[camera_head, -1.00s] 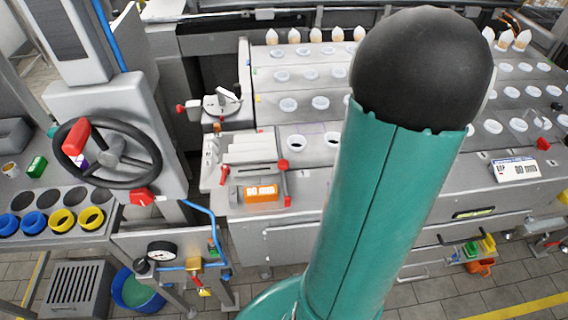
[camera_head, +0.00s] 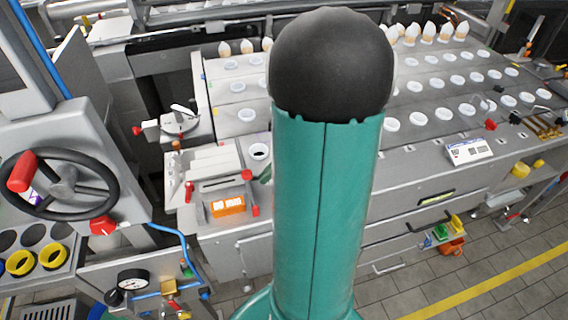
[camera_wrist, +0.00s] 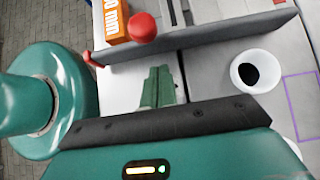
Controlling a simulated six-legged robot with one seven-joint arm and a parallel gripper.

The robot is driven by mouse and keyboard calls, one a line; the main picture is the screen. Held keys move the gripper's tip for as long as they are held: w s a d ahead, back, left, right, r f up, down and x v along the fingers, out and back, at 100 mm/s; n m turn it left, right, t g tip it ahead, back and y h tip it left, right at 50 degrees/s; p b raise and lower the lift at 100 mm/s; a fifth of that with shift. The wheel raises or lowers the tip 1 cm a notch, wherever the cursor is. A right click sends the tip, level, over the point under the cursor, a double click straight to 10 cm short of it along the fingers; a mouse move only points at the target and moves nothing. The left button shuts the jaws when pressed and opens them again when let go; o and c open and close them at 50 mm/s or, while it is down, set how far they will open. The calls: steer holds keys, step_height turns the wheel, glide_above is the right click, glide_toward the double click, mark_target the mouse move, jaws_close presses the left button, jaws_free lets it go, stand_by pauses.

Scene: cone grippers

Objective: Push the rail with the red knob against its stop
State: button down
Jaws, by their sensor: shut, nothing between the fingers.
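A red knob (camera_wrist: 142,27) sits beside the orange display in the wrist view, near a grey rail (camera_wrist: 200,40) that runs across the upper part. In the head view, a red knob (camera_head: 247,175) shows above right of the orange display. My gripper (camera_wrist: 159,76) is shut and empty, its green fingers over the pale surface on the near side of the rail. A gap shows between the fingertips and the rail in the picture; contact cannot be judged. In the head view, my arm hides most of the gripper; a small dark green part shows at its left edge.
The orange display (camera_head: 228,206) reads about 00 mm. A white cup (camera_wrist: 257,72) stands right of my gripper. Rows of white cups (camera_head: 458,79) fill the machine top. A black handwheel (camera_head: 60,186) stands at the left, and a white display (camera_head: 468,151) at the right.

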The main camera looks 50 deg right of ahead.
mark_target(248, 178)
steer(key=shift+w+a, duration=0.55)
steer(key=shift+a, duration=0.15)
steer(key=w+a, duration=0.2)
steer(key=a, duration=0.1)
steer(key=shift+d, duration=0.1)
steer(key=shift+s, duration=0.1)
